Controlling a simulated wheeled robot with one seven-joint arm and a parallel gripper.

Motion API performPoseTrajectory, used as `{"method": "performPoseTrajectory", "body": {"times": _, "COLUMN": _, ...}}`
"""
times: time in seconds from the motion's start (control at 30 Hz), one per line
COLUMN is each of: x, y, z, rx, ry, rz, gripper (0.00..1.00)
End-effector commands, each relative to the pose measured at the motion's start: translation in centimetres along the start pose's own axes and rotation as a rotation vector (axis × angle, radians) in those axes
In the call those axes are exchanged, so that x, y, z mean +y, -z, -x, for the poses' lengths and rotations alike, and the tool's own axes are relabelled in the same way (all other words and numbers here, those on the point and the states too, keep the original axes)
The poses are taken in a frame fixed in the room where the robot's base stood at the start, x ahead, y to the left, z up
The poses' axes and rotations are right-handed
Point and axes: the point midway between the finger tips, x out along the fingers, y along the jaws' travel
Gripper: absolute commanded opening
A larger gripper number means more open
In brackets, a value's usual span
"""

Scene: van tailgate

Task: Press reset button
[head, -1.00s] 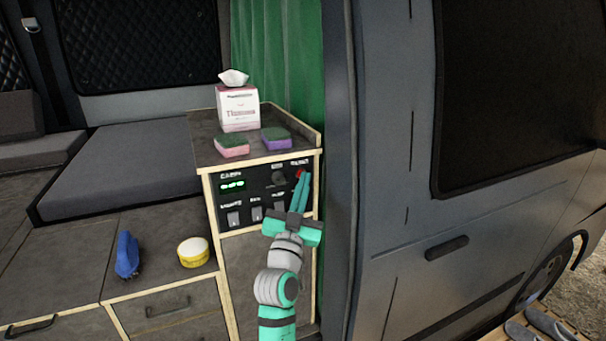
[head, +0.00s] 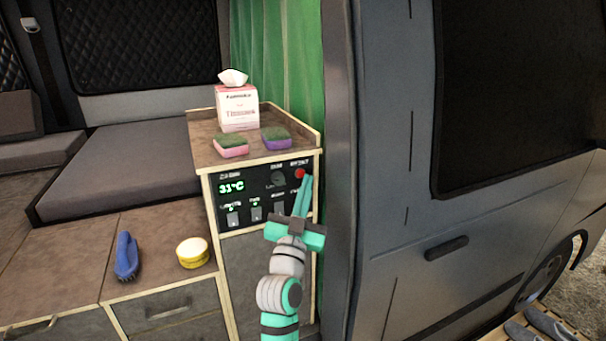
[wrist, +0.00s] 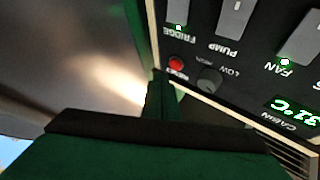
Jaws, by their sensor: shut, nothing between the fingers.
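The red reset button (head: 300,173) sits at the upper right of the black control panel (head: 262,187). It also shows in the wrist view (wrist: 176,64), beside a dark knob. My gripper (head: 306,180) is shut and empty, its teal fingers pointing up at the panel. The fingertips are just below and right of the button in the head view. In the wrist view the gripper (wrist: 158,78) is close beside the button; I cannot tell if it touches. The green display (head: 232,187) reads a temperature in °C. Small green lights glow by some switches.
A tissue box (head: 237,107) and two sponges, pink (head: 230,149) and purple (head: 276,141), stand on the cabinet top above the panel. A blue brush (head: 127,256) and yellow tub (head: 193,252) lie on the lower counter. The van's door frame (head: 342,180) is close on the right.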

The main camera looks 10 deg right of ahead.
Motion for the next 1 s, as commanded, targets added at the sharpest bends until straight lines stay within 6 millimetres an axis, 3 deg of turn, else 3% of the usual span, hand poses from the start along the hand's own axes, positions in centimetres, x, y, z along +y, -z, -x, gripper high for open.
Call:
{"method": "performPoseTrajectory", "body": {"times": 0.7, "x": 2.3, "y": 2.3, "z": 3.2, "rx": 0.001, "ry": 0.000, "rz": 0.001, "gripper": 0.00}}
{"method": "performPoseTrajectory", "body": {"times": 1.0, "x": 2.5, "y": 2.6, "z": 3.5, "rx": 0.000, "ry": 0.000, "rz": 0.000, "gripper": 0.00}}
